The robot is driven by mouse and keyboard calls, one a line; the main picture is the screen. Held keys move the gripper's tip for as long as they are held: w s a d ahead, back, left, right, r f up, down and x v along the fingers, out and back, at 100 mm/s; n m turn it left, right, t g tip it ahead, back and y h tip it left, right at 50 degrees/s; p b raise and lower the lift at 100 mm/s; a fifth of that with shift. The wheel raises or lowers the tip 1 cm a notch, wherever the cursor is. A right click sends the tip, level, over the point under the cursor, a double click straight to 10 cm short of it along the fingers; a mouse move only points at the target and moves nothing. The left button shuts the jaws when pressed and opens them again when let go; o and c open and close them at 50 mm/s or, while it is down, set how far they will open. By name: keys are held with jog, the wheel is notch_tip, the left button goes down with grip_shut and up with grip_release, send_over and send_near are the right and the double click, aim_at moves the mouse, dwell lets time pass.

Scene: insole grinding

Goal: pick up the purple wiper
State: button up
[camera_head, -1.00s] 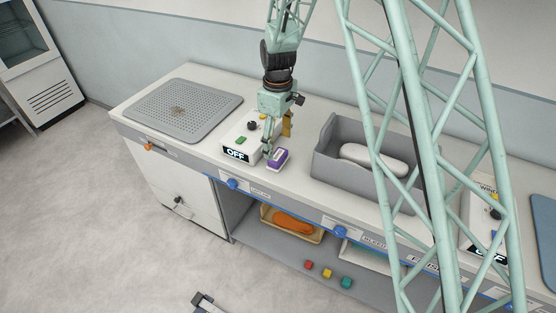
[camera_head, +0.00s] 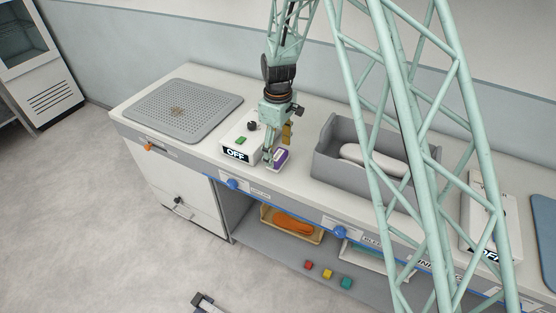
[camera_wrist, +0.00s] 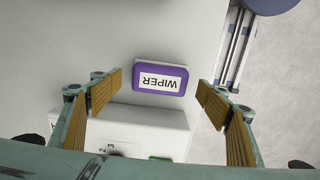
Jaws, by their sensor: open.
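The purple wiper (camera_head: 281,159) lies on the white countertop beside the white OFF control box, close to the counter's front edge. In the wrist view the wiper (camera_wrist: 159,79) shows its white label reading WIPER, upside down. My gripper (camera_wrist: 158,90) is open, with a tan-padded finger on either side of the wiper and a gap on both sides. In the head view my gripper (camera_head: 277,151) is low over the counter at the wiper and hides part of it.
The OFF control box (camera_head: 241,138) stands just left of my gripper. A grey bin (camera_head: 325,164) holding a white insole-like piece stands to the right. A perforated grey plate (camera_head: 215,117) lies at the left. A shelf below holds an orange insole (camera_head: 293,223) in a tray.

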jog(key=shift+f, duration=1.35)
jog(key=c, duration=0.9)
jog(key=shift+r, duration=0.2)
jog(key=shift+c, duration=0.2)
jog(key=shift+r, duration=1.6)
jog(key=s+d+r, duration=0.1)
jog(key=s+d, duration=0.3)
jog(key=s, duration=1.1)
jog(key=shift+s+d+r, duration=0.2)
jog(key=shift+o, duration=0.9)
